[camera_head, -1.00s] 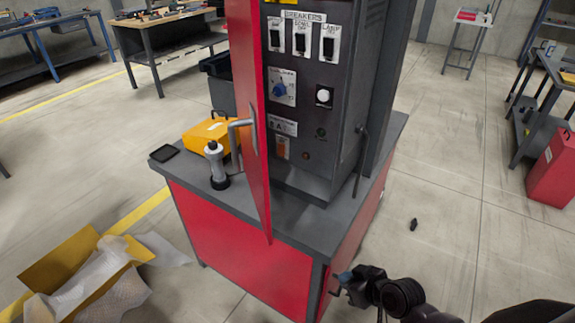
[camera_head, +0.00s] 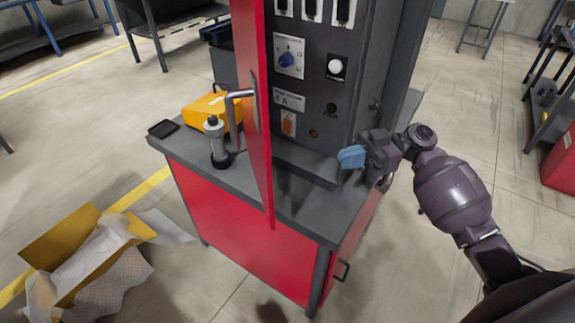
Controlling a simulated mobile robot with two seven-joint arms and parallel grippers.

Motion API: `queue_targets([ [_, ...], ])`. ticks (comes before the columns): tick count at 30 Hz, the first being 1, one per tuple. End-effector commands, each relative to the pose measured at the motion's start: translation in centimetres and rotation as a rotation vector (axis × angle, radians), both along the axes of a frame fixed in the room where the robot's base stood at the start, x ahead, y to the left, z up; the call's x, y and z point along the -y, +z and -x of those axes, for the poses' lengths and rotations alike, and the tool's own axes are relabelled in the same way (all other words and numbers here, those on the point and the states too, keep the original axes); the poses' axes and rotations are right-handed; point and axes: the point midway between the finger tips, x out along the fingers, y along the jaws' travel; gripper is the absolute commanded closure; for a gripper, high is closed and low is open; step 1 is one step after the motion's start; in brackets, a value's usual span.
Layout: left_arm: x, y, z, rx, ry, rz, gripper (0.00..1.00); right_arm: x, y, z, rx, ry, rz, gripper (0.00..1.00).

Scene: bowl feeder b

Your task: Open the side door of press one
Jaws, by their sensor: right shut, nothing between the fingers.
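The press (camera_head: 390,60) is a dark grey cabinet on a red base with a grey top. Its red door (camera_head: 258,130) stands swung out toward me, seen nearly edge-on, with a metal handle (camera_head: 234,120) on its left face. The opening shows a control panel (camera_head: 310,75) with switches, a blue knob and a white button. My right gripper (camera_head: 352,157), with blue fingertips, is shut and empty. It appears right of the door, in front of the cabinet's lower right part; whether it touches anything cannot be told. My left gripper is not in view.
A grey and black cylindrical tool (camera_head: 216,142), a yellow case (camera_head: 208,112) and a small black tray (camera_head: 163,129) are on the base top, left of the door. An open cardboard box (camera_head: 85,255) lies on the floor at left.

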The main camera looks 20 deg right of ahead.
Motion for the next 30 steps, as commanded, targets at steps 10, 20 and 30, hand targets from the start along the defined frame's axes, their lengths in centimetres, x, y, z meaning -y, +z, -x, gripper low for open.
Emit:
queue_targets([
  [10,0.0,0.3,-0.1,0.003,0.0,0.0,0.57,-0.9,2.1,0.0,0.066,0.061,-0.053,1.0],
  [20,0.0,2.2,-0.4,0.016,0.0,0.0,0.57,-6.5,2.2,0.0,0.064,0.06,-0.054,1.0],
  [30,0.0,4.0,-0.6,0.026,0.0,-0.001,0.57,-11.8,2.2,-0.1,0.063,0.058,-0.053,1.0],
])
